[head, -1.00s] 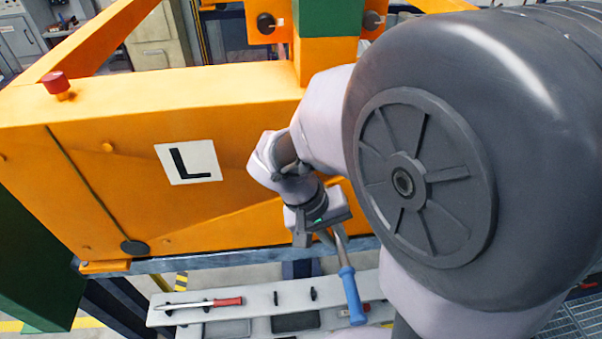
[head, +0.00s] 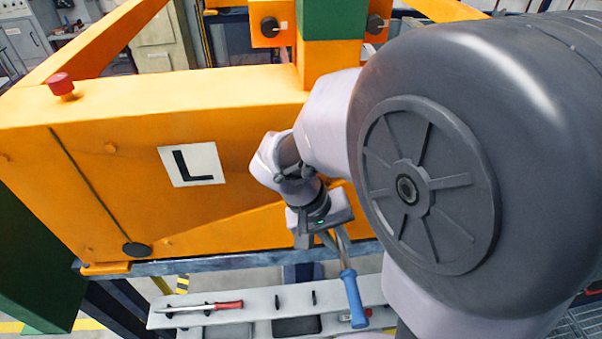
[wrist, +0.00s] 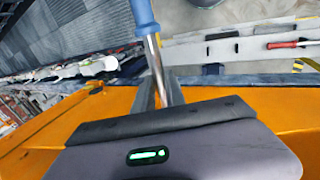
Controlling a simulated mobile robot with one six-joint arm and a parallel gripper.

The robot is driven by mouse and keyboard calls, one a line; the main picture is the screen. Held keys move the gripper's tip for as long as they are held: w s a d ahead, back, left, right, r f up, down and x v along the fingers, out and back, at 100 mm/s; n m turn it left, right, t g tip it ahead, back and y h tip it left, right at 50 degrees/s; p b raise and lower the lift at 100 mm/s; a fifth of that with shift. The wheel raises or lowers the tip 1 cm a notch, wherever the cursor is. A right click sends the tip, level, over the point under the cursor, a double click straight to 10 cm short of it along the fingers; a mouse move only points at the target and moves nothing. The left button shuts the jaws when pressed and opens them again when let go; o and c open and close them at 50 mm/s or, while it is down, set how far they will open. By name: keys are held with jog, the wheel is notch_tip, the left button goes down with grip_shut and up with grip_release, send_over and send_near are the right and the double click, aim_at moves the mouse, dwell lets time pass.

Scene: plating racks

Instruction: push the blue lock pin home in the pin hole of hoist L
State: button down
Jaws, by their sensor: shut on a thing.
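My gripper (head: 318,240) is shut on the metal shaft of a blue-handled bar (head: 353,298), in front of the lower edge of the orange hoist beam (head: 100,170) marked L (head: 192,164). The blue handle hangs down and slightly right, over the shelf. In the wrist view my gripper (wrist: 163,95) holds the shaft, with the blue handle (wrist: 143,15) at the top. I cannot tell whether this bar is the blue lock pin. No pin hole can be made out; my arm hides the right part of the beam.
A white shelf (head: 180,319) below the beam carries a red-handled tool (head: 228,305) and small dark items. A red button (head: 61,83) stands on the beam's top left. My arm fills the right side.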

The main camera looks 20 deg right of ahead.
jog(key=w+d+p, duration=0.2)
jog(key=w+d, duration=0.1)
jog(key=w, duration=0.9)
jog(key=shift+d, duration=0.25)
dwell(3.9)
jog(key=c, duration=1.3)
grip_release()
jog(key=shift+w+r, duration=0.1)
jog(key=p+v, duration=0.1)
jog(key=v, duration=1.6)
jog(key=shift+a, duration=0.2)
jog(key=shift+r, duration=0.1)
